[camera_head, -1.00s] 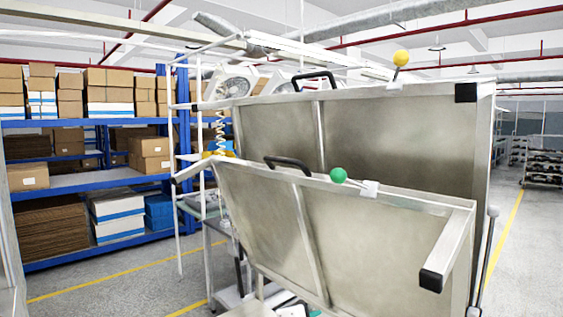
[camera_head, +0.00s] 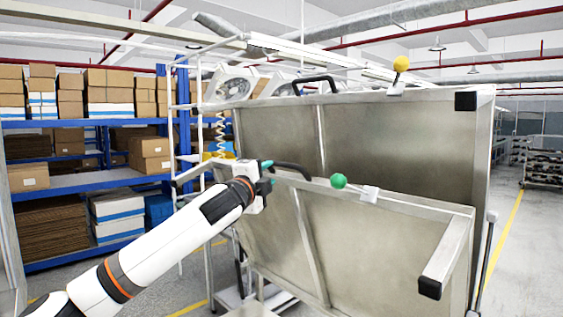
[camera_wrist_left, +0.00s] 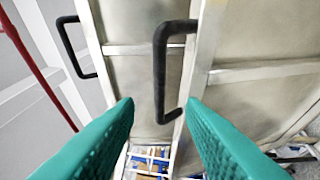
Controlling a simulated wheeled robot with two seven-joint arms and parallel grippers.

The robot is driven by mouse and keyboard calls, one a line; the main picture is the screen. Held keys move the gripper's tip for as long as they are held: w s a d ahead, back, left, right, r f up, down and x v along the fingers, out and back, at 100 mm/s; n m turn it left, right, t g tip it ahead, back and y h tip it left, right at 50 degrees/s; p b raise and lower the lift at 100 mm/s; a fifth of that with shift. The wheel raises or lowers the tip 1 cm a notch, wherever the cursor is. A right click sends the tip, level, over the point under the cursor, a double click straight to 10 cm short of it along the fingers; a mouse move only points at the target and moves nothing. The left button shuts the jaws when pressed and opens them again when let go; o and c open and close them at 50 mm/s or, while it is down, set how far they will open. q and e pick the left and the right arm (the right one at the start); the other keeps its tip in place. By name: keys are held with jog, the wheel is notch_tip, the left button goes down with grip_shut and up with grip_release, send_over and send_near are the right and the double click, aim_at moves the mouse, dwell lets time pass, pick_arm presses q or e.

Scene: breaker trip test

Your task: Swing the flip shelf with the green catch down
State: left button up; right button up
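The flip shelf with the green catch (camera_head: 365,235) is a metal panel standing tilted up in front of a taller panel. Its green ball catch (camera_head: 339,181) sits on the top edge, with a black handle (camera_head: 295,169) to its left. My left gripper (camera_head: 267,173) is at the left end of this handle. In the left wrist view the teal fingers (camera_wrist_left: 158,108) are spread apart and empty, with the black handle (camera_wrist_left: 160,75) ahead of and between them; I see no contact. My right gripper is not in view.
Behind stands the taller flip shelf (camera_head: 400,135) with a yellow ball catch (camera_head: 401,64) and its own black handle (camera_head: 314,82). A white frame with lamps is behind on the left. Blue racks (camera_head: 85,183) with boxes stand farther left.

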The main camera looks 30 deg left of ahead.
aim_at(280, 166)
pick_arm(q)
jog(key=w+p, duration=0.1)
jog(key=w, duration=0.1)
jog(key=w+r+p, duration=0.1)
jog(key=w, duration=0.2)
jog(key=w+p, duration=0.1)
jog(key=w, duration=0.2)
jog(key=shift+a+r+p, duration=0.15)
jog(key=shift+a+p, duration=0.1)
jog(key=shift+p, duration=0.05)
jog(key=shift+w, duration=0.55)
jog(key=shift+c, duration=0.3)
grip_shut()
